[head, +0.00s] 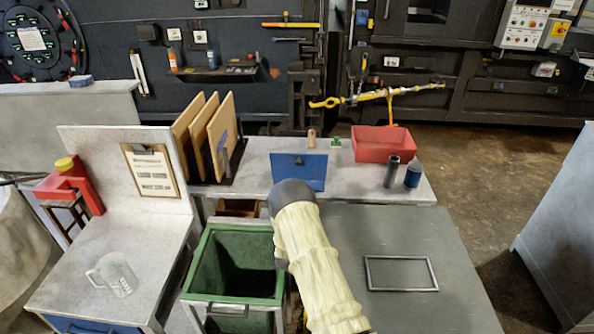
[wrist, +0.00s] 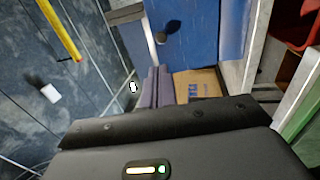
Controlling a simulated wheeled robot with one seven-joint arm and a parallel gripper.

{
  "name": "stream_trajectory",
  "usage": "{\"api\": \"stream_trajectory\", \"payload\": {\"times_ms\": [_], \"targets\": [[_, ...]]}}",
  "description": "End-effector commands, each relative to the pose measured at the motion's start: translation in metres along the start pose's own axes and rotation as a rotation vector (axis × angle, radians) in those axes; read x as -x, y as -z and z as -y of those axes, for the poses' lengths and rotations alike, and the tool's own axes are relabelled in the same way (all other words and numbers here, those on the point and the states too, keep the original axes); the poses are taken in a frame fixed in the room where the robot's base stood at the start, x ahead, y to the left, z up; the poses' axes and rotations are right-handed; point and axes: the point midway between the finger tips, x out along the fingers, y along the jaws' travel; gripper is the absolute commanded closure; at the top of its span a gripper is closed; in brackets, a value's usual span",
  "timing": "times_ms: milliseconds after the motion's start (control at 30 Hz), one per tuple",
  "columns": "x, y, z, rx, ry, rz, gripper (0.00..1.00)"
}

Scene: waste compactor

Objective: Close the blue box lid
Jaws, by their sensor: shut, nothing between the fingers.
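A blue panel with a dark round knob or hole (head: 298,170) stands on the grey bench in the head view; it looks like the blue box's lid, raised. In the wrist view a blue panel with a dark round spot (wrist: 205,30) is at the top centre. Below it are a brown cardboard-coloured piece and bluish-purple parts; I cannot tell if these lie inside the box. My gripper (wrist: 170,120) shows as a dark body across the bottom of the wrist view, shut and empty. In the head view my arm hides it, with the arm's dark end just in front of the blue panel.
A green bin (head: 229,300) stands left of my arm. A red tray (head: 382,143), a dark cylinder (head: 392,172) and a blue bottle (head: 413,173) are right of the blue panel. Upright wooden boards (head: 221,140) stand left. The grey table (head: 420,240) at right is mostly clear.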

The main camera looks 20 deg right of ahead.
Motion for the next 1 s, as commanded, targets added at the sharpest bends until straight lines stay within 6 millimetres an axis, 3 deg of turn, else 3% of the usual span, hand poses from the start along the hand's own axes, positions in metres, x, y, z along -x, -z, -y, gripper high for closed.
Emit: {"api": "stream_trajectory", "payload": {"times_ms": [233,1000], "targets": [[-0.016,0.000,-0.002,-0.001,0.000,0.002,1.00],[-0.108,0.000,-0.002,-0.002,0.000,0.000,1.00]]}}
